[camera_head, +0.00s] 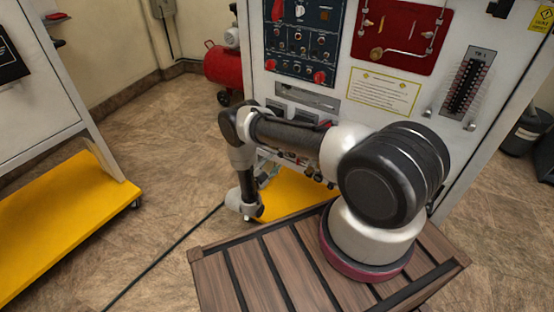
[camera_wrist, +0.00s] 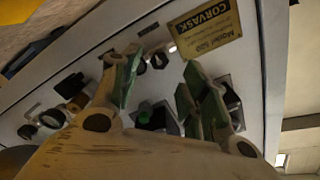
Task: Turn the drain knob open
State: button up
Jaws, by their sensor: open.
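In the wrist view my gripper (camera_wrist: 158,85) is open, with green pads on both fingers and nothing visibly held between them. It faces a pale panel that appears tilted in this view. Black knobs or fittings (camera_wrist: 232,94) sit on the panel near the right finger, and others (camera_wrist: 72,86) are left of the left finger. A dark fitting with a green part (camera_wrist: 144,116) shows between the fingers, partly hidden by the gripper. I cannot tell which one is the drain knob, or whether a finger touches anything. In the head view the gripper is small and unclear near the trainer's lower front.
The trainer (camera_head: 335,85) carries a blue switch panel (camera_head: 300,45) and a red board (camera_head: 400,35). A yellow base (camera_head: 290,195) is below. Another stand with a yellow base (camera_head: 75,215) is at left. A red tank (camera_head: 224,68) stands behind; a cable (camera_head: 165,252) crosses the open floor.

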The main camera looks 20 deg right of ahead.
jog(key=v, duration=0.6)
jog(key=shift+s+a, duration=0.1)
jog(key=shift+a, duration=0.05)
